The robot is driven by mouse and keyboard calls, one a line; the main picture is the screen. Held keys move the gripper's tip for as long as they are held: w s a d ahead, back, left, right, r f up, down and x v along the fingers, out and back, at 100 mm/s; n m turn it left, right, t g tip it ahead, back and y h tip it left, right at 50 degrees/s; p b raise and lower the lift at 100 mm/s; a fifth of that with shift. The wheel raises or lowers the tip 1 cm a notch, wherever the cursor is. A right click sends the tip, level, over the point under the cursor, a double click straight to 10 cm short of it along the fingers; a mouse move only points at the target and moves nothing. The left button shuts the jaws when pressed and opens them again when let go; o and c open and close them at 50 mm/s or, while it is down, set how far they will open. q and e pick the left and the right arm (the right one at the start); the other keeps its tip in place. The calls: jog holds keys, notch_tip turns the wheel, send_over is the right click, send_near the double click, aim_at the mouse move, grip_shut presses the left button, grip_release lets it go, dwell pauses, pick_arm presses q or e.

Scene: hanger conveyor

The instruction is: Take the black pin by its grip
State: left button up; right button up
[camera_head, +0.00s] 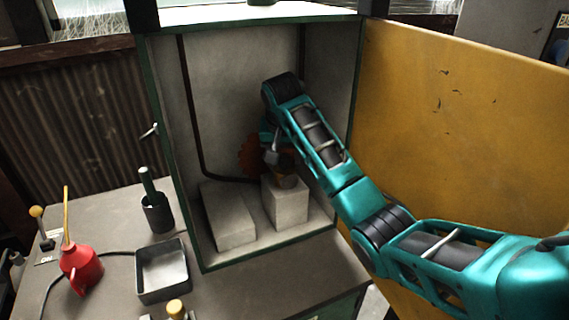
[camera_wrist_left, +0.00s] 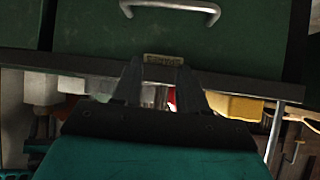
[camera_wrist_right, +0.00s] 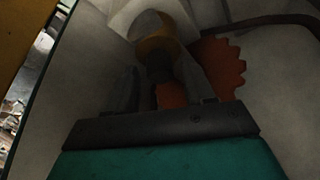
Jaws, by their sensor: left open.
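A dark, stubby thing that looks like the black pin (camera_wrist_right: 158,66) stands between my right fingers in the right wrist view, beside an orange-brown ring. My right gripper (camera_wrist_right: 157,82) has its fingers apart on either side of it; contact is hard to make out in the shade.
The cabinet (camera_head: 222,80) has a green frame, with its yellow door (camera_head: 460,110) swung open on the right. Two pale blocks (camera_head: 228,215) (camera_head: 286,204) stand inside, by a red-brown toothed wheel (camera_head: 250,156). A dark cup (camera_head: 157,214), grey tray (camera_head: 163,270) and red oil can (camera_head: 82,268) are on the bench.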

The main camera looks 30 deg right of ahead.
jog(key=c, duration=0.9)
jog(key=shift+r, duration=0.15)
